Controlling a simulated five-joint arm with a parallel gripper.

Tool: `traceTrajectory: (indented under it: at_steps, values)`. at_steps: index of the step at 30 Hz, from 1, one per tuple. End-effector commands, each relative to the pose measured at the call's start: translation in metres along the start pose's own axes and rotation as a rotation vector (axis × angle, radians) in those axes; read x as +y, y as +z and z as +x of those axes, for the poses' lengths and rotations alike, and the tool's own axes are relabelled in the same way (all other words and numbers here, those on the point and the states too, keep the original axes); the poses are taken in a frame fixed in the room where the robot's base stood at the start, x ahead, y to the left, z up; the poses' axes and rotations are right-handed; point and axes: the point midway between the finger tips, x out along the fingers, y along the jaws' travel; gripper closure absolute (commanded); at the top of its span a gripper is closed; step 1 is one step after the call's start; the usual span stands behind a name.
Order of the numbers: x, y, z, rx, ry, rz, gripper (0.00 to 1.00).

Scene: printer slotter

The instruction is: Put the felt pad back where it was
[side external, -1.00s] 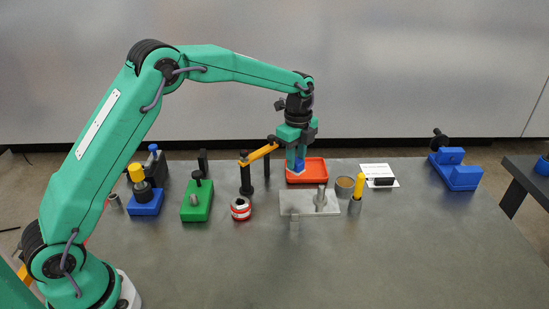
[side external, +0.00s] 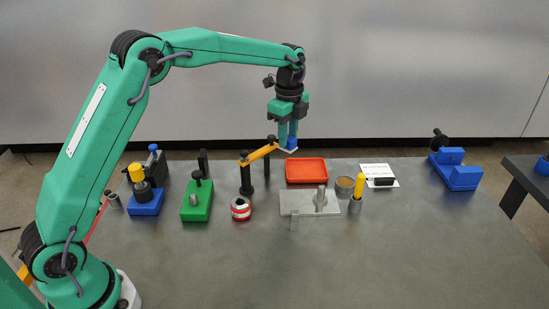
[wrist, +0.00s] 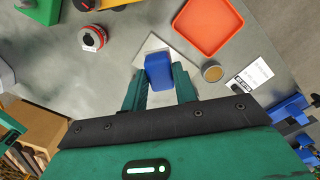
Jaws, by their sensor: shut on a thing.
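A grey plate with a post (side external: 296,204), a round tin (side external: 345,187) and a yellow-handled tool (side external: 359,184) stand in front and right. A red-and-white roll (side external: 241,208), a green block (side external: 196,204) and a blue fixture (side external: 145,204) stand left. The front table is clear.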

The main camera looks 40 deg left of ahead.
Motion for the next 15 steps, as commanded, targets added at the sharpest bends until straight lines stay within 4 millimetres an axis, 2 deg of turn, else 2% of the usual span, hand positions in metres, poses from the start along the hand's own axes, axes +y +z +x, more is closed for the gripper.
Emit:
traceTrajectory:
  at_steps: [8, 12, 15]
  values:
    - [0.010, 0.079, -0.001, 0.000, -0.002, -0.257, 0.97]
    - [0.022, 0.126, -0.001, 0.000, -0.002, -0.425, 0.97]
    - [0.031, 0.153, 0.000, 0.000, -0.002, -0.526, 0.97]
